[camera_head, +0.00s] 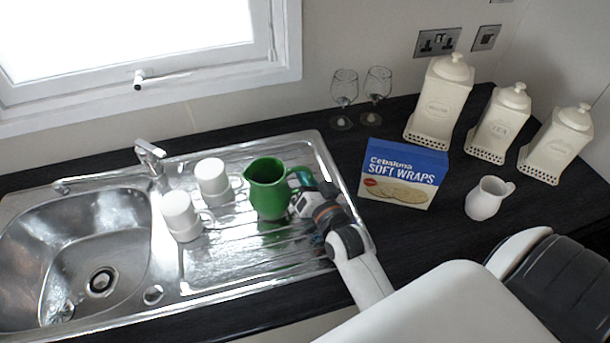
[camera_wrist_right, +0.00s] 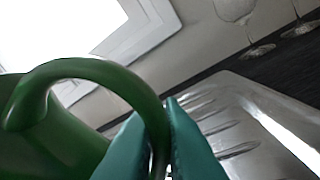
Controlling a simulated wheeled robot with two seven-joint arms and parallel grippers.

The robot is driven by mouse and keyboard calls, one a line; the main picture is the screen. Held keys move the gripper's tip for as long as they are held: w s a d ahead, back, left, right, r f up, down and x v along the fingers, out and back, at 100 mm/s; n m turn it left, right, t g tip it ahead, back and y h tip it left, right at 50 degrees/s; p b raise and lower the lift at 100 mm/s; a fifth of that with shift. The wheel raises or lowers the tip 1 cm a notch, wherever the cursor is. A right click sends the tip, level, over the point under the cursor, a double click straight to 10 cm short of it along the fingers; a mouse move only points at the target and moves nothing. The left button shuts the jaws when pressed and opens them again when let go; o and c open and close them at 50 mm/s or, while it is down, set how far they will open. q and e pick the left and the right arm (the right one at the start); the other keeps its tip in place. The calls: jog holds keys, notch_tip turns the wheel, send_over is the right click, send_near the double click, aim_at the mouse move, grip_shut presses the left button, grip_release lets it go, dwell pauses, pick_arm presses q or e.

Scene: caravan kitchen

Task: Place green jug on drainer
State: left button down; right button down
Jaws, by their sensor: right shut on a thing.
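The green jug (camera_head: 268,190) is upright over the ridged steel drainer (camera_head: 230,262), to the right of two white mugs. My right gripper (camera_head: 300,190) reaches in from the right and is shut on the jug's handle. In the right wrist view the teal fingers (camera_wrist_right: 160,140) close around the green handle (camera_wrist_right: 112,76), with the jug's body at the left edge. I cannot tell whether the jug's base touches the drainer. My left gripper is not in view.
Two white mugs, one nearer (camera_head: 180,216) and one farther (camera_head: 211,181), stand on the drainer's left part. The sink bowl (camera_head: 90,250) and tap (camera_head: 150,155) are further left. A wraps box (camera_head: 403,173), small white jug (camera_head: 487,198), wine glasses (camera_head: 344,95) and canisters (camera_head: 440,100) stand right of the drainer.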

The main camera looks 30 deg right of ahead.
jog(key=shift+f, duration=0.1)
jog(key=c, duration=1.5)
grip_release()
jog(key=shift+c, duration=0.2)
jog(key=shift+r, duration=0.2)
jog(key=s, duration=0.3)
jog(key=s+b, duration=0.1)
jog(key=s, duration=0.3)
jog(key=s+a+b, duration=0.1)
jog(key=s, duration=0.2)
jog(key=shift+s+a, duration=0.1)
jog(key=shift+s, duration=0.2)
jog(key=shift+s+r, duration=0.1)
jog(key=shift+s, duration=0.55)
